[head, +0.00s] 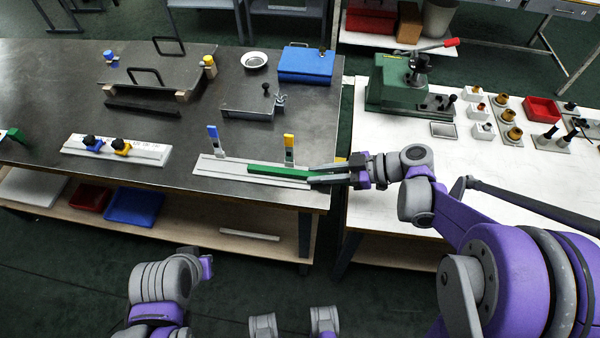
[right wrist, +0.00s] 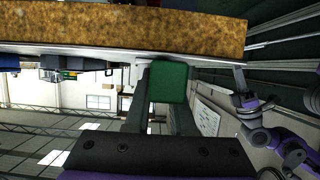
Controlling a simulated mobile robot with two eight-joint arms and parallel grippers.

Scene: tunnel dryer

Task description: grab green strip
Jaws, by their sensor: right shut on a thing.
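The green strip (head: 272,171) is a long, thin bar along the right part of a white rail-like base (head: 225,177) on the dark table. My right gripper (head: 318,177) reaches in from the right and is shut on the strip's right end, near the table's right edge. In the right wrist view the green strip (right wrist: 168,80) fills the space between my two grey fingers. I cannot tell whether the strip touches the base. Purple and grey links of my left arm show at the bottom left of the head view. Its gripper does not show there.
A blue-topped post (head: 213,139) and a yellow-topped post (head: 289,147) stand just behind the strip. A gap separates the dark table (head: 200,205) from the white table (head: 385,190).

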